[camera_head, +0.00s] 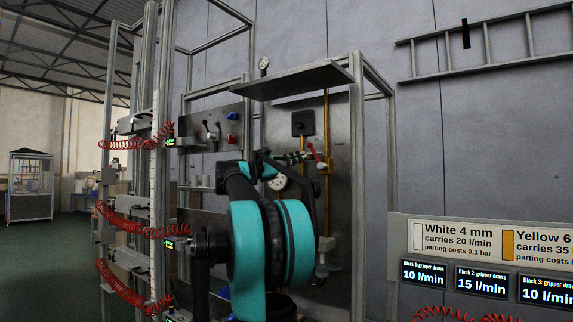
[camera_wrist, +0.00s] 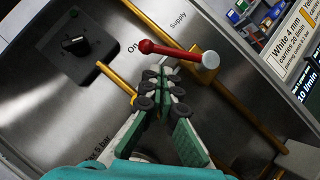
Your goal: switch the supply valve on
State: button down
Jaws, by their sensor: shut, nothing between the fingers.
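The supply valve's red lever (camera_wrist: 172,50) is in the wrist view, with a red ball at one end and a pale round cap at the other. Its brass body (camera_wrist: 205,72) sits on a brass pipe. The ball end lies close to the printed word "On"; "Supply" is printed above. The red lever (camera_head: 316,152) also shows small in the head view. My gripper (camera_wrist: 163,72) is shut and empty, its fingertips just below the lever in the picture. I cannot tell whether they touch it. My gripper (camera_head: 301,160) reaches the lever's left side in the head view.
A black rotary switch (camera_wrist: 76,44) is left of the lever on the metal panel. A pressure gauge (camera_head: 277,182) is partly hidden behind my arm. A metal shelf (camera_head: 292,80) juts out above. Red coiled hoses (camera_head: 135,225) hang at left; a display board (camera_head: 480,250) stands at right.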

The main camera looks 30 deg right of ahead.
aim_at(316, 156)
jog(key=shift+s+d+r, duration=0.35)
jog(key=shift+s+d, duration=0.1)
jog(key=shift+s, duration=0.05)
jog(key=shift+s+d+r+m+g+y, duration=0.1)
jog(key=shift+s+r+m+g+y, duration=0.15)
jog(key=shift+m, duration=0.3)
jog(key=shift+s+d+r+m+g+y, duration=0.1)
jog(key=shift+r+m+y, duration=0.2)
jog(key=shift+m, duration=0.25)
jog(key=s+m+y, duration=0.1)
jog(key=s+r+m, duration=0.1)
jog(key=shift+d+r+m+y, duration=0.15)
jog(key=shift+d+m+y, duration=0.15)
jog(key=shift+y, duration=0.05)
dwell(0.5)
dwell(0.4)
